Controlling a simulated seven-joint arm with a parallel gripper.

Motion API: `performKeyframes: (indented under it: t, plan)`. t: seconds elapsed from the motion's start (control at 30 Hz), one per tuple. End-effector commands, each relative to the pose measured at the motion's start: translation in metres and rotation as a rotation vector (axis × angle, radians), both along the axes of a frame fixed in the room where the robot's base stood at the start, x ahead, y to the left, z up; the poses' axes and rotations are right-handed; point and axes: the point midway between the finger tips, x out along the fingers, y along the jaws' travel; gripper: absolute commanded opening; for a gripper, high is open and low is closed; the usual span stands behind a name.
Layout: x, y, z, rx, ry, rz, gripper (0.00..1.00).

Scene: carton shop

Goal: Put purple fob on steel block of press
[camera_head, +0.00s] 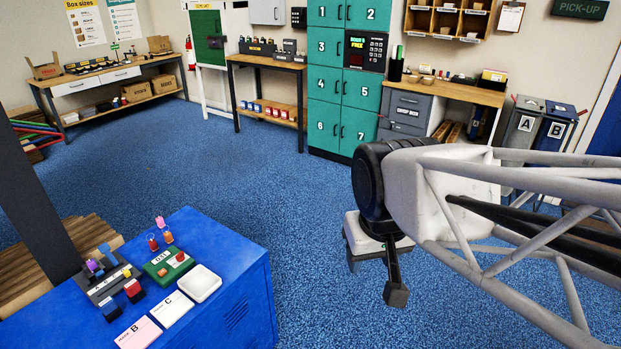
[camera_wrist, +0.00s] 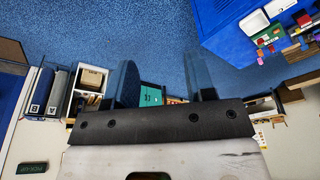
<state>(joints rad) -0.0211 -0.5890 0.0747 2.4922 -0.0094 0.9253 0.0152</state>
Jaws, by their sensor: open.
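A small purple fob (camera_head: 92,265) appears to stand on or in a dark grey rack (camera_head: 106,284) at the left of the blue cabinet (camera_head: 222,245). The press and its steel block cannot be told apart with certainty among the small things there. My gripper (camera_head: 376,262) is open and empty, held in the air over the blue carpet, well to the right of the cabinet. In the wrist view my gripper (camera_wrist: 162,82) shows its two fingers apart with nothing between them. The cabinet top is small at the upper right of that view.
On the cabinet top are a green block (camera_head: 168,263) with small coloured pieces, a white tray (camera_head: 200,283), and a pink card (camera_head: 138,333) beside a white card (camera_head: 172,309). Teal lockers (camera_head: 324,85) stand at the back. The carpet between is open.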

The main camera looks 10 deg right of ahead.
Motion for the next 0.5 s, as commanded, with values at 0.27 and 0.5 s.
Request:
performKeyframes:
  t: [0.27, 0.5]
  plan:
    - [-0.027, -0.009, -0.009, -0.001, 0.006, -0.031, 0.50]
    - [-0.028, -0.010, -0.010, -0.001, 0.007, -0.031, 0.50]
